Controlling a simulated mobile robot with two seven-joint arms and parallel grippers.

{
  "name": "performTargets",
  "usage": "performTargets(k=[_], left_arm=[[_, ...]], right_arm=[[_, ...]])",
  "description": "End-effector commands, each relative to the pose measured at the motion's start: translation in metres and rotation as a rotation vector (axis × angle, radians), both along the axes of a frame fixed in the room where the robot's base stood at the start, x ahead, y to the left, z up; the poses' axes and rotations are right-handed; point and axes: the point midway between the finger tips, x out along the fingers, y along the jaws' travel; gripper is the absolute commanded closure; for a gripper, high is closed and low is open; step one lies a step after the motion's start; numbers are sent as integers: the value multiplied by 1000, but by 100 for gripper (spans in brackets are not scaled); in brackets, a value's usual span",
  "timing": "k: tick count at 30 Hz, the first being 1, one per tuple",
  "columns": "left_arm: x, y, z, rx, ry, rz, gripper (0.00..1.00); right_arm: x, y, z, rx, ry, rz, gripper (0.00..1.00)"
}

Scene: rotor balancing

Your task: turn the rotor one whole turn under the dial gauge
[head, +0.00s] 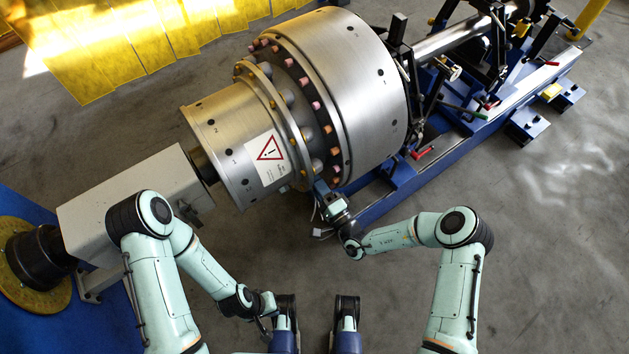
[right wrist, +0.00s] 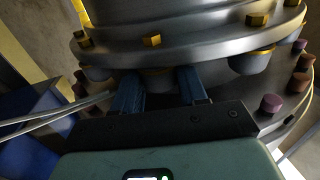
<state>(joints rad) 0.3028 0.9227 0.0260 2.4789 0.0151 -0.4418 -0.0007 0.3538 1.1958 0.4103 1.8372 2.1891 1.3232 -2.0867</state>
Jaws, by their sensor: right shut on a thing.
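The rotor (head: 362,85) is a large silver drum with a narrower stepped end, lying on a blue stand. A flange ringed with bolts and grey round knobs runs around its middle. My right gripper (head: 321,188) is at the near lower side of this flange. In the right wrist view its blue fingers (right wrist: 161,90) are shut around a grey round knob (right wrist: 159,81) under the flange rim (right wrist: 195,48). My left gripper (head: 266,324) hangs low, clear of the rotor; its jaws are too small to read. I cannot make out the dial gauge.
A grey drive housing (head: 125,195) stands at the rotor's left end. The blue stand (head: 450,150) with clamps and coloured handles runs to the upper right. Yellow curtains (head: 100,55) hang at the back left. The grey floor at the right is clear.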

Motion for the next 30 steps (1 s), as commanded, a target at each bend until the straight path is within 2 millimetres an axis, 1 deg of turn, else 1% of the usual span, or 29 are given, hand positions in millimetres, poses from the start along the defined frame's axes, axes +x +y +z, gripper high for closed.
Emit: performTargets(k=[1,3,12,13,14,15,25,28,30], left_arm=[[-4,-1,6,-4,10,-4,100],[-7,-3,8,-9,21,-8,100],[-8,-3,6,-9,25,-9,100],[-8,-3,6,-9,25,-9,100],[-8,-3,6,-9,25,-9,100],[-8,-3,6,-9,25,-9,100],[-8,-3,7,-10,24,-8,100],[-8,-3,8,-9,25,-9,100],[-9,-3,9,-10,27,-9,100]], right_arm=[[1,0,1,-9,11,-1,100],[1,0,0,-14,20,-1,100],[0,-1,-5,-20,28,-2,100],[0,-1,-5,-20,28,-2,55],[0,-1,-5,-20,28,-2,45],[0,-1,-5,-19,27,-1,33],[-2,-1,-4,-17,26,-1,33],[-8,-6,-6,-18,27,-1,33],[-16,-13,-7,-18,28,-2,33]])
